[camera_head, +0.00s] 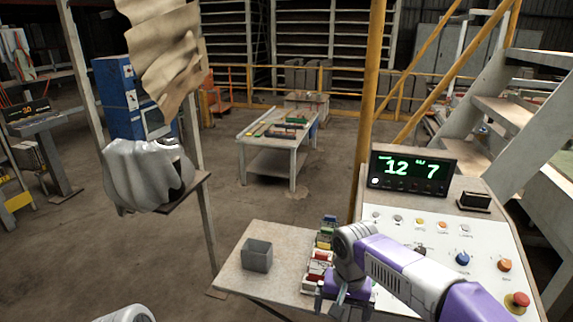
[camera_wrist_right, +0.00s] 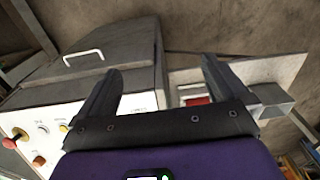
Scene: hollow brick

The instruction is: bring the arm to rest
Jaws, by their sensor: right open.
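My right arm comes in from the right in the head view, over the edge of the control panel. Its purple-backed gripper (camera_head: 342,298) hangs over the right part of the small table (camera_head: 230,276), beside the row of coloured blocks. In the right wrist view the two dark fingers of the right gripper (camera_wrist_right: 160,68) stand wide apart with nothing held between them. A grey hollow box (camera_head: 257,255) stands on the small table, to the left of the gripper and apart from it. It also shows beyond the right finger in the wrist view (camera_wrist_right: 272,99). My left gripper is not in view.
Red, white, yellow and green blocks (camera_head: 320,258) line the small table's right side. The control panel (camera_head: 440,235) with buttons, a red knob (camera_head: 517,301) and a display (camera_head: 413,172) stands close right. A yellow post (camera_head: 368,110) rises behind. The floor left is open.

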